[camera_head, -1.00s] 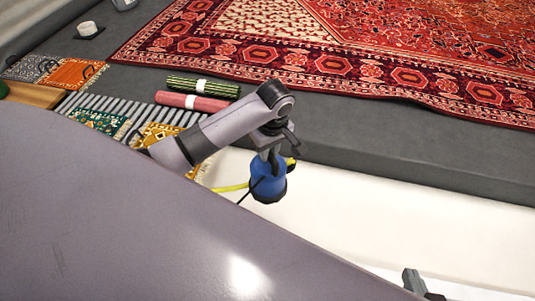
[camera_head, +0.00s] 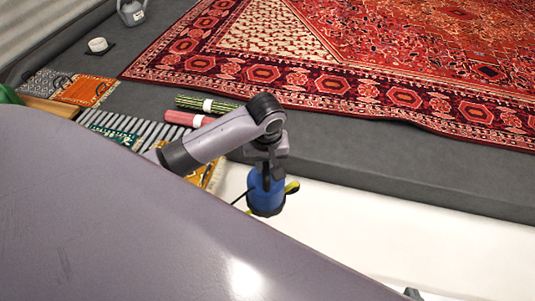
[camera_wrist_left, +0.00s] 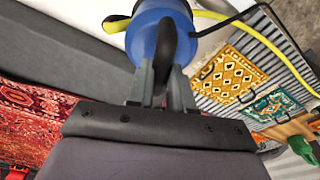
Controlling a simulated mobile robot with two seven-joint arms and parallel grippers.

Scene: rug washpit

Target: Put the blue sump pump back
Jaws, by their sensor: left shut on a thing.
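The blue sump pump (camera_head: 266,197) hangs upright from my left gripper (camera_head: 266,168), above the white surface beside the grey ledge. In the left wrist view the blue pump (camera_wrist_left: 158,22) has a dark handle, and the fingers of my left gripper (camera_wrist_left: 163,85) are shut on it. A yellow hose (camera_wrist_left: 235,22) and a black cord run from the pump. The underside of the pump is hidden in the wrist view. At the bottom edge of the head view only a small dark tip (camera_head: 412,293) shows, perhaps my right gripper; its jaws cannot be made out.
A large red patterned rug (camera_head: 350,60) lies on the grey ledge (camera_head: 350,150). A green roll (camera_head: 205,104) and a pink roll (camera_head: 188,119) lie near a slatted grate (camera_head: 120,123) with small mats. A white cup-like item (camera_head: 97,44) and grey jug (camera_head: 131,12) stand far left. The white area is clear.

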